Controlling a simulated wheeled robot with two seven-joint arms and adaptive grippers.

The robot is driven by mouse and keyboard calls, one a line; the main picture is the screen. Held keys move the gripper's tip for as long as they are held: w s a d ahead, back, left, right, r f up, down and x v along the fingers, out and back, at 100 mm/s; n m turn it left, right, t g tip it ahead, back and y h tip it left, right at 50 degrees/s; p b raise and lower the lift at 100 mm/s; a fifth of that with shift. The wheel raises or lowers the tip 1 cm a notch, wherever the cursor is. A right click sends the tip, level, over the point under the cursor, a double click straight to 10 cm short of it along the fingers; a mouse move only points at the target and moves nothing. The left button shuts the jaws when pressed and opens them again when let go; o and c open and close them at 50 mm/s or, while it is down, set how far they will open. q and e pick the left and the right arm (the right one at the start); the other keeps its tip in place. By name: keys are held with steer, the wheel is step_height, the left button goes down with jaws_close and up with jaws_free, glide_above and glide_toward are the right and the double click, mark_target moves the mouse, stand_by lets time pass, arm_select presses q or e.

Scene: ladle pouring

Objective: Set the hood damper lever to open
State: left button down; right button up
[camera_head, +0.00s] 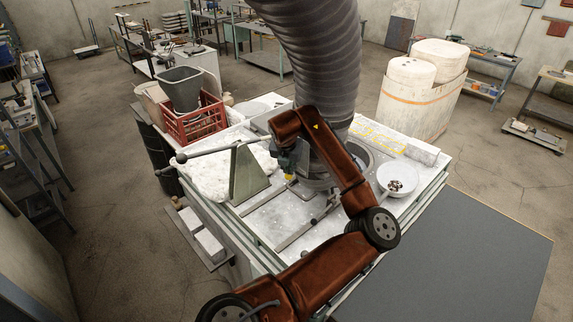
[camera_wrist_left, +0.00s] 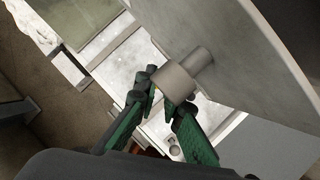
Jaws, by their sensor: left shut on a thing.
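My left gripper shows in the left wrist view (camera_wrist_left: 163,106) as two green and black fingers. They are closed around the end of a pale grey cylindrical knob, which I take as the hood damper lever (camera_wrist_left: 178,80). The knob stands out from a broad grey metal plate (camera_wrist_left: 238,45). In the head view my left gripper (camera_head: 290,170) is small, beside the lower end of the thick grey ribbed hood duct (camera_head: 318,50). My own arm hides the lever there, so its setting cannot be read. My right gripper is in neither view.
A long rod (camera_head: 210,151) rests by a green triangular stand (camera_head: 247,175) on the white-dusted bench. A white bowl with dark bits (camera_head: 397,180) stands right of my arm. A red crate (camera_head: 193,122) with a grey hopper (camera_head: 182,87) sits at the back left.

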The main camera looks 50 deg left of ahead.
arm_select(q)
steer(key=shift+s+d+f+h, duration=0.1)
steer(key=shift+d+f+h, duration=0.25)
steer(key=shift+f+h, duration=0.05)
steer(key=c, duration=2.3)
jaws_free()
steer(key=shift+r, duration=0.15)
steer(key=shift+r, duration=0.15)
steer(key=v, duration=1.1)
steer(key=shift+r, duration=0.25)
